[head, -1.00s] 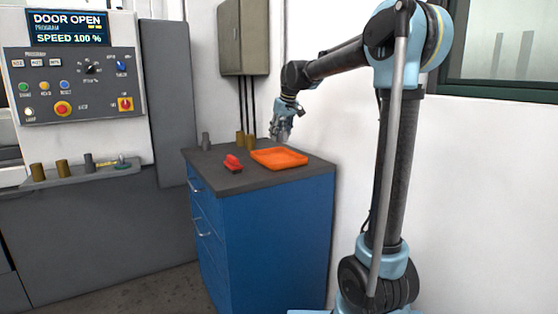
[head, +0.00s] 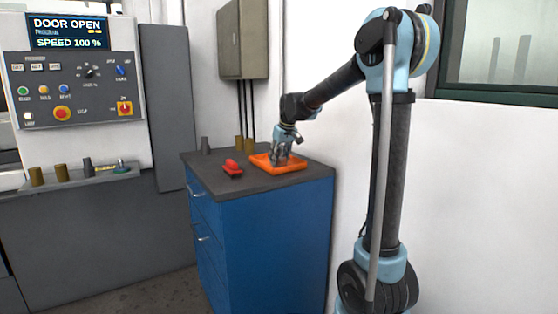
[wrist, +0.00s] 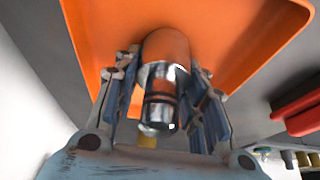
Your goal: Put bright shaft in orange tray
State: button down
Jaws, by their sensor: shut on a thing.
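The orange tray (head: 292,166) lies on top of the blue cabinet in the head view and fills much of the wrist view (wrist: 235,55). My gripper (head: 279,163) is lowered over the tray. In the wrist view my gripper (wrist: 165,95) is shut on the bright shaft (wrist: 162,90), a shiny stepped metal cylinder between the two fingers. The shaft's far end is close to the tray floor, which it reflects. I cannot tell whether it touches. The shaft is not distinct in the head view.
A red object (head: 232,168) lies left of the tray. A grey cylinder (head: 205,145) and brass cylinders (head: 244,144) stand at the cabinet's back. More cylinders stand on the machine's ledge (head: 85,176) at left. The cabinet top's front (head: 245,186) is clear.

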jog(key=c, duration=1)
grip_release()
jog(key=v, duration=1.2)
jog(key=s+d+f+m, duration=0.1)
jog(key=s+d+f, duration=0.3)
jog(key=s+d, duration=0.35)
jog(key=s+d+f+m, duration=0.2)
jog(key=s+d+f, duration=0.3)
jog(key=s+f, duration=0.3)
jog(key=s+d+f+m+g+h, duration=0.1)
jog(key=s+d+f, duration=0.3)
jog(key=s+f, duration=0.4)
jog(key=s+d+f+m+h, duration=0.1)
jog(key=s+d+f+m, duration=0.1)
jog(key=s+d+f, duration=0.3)
jog(key=shift+s+d+f+m, duration=0.1)
jog(key=shift+s+f, duration=0.55)
jog(key=shift+s, duration=0.9)
jog(key=shift+s+d+f+m, duration=0.1)
jog(key=shift+s+f, duration=0.55)
jog(key=shift+s, duration=0.85)
jog(key=shift+s+d+f+m, duration=0.1)
jog(key=shift+s+f, duration=0.6)
jog(key=shift+s, duration=0.85)
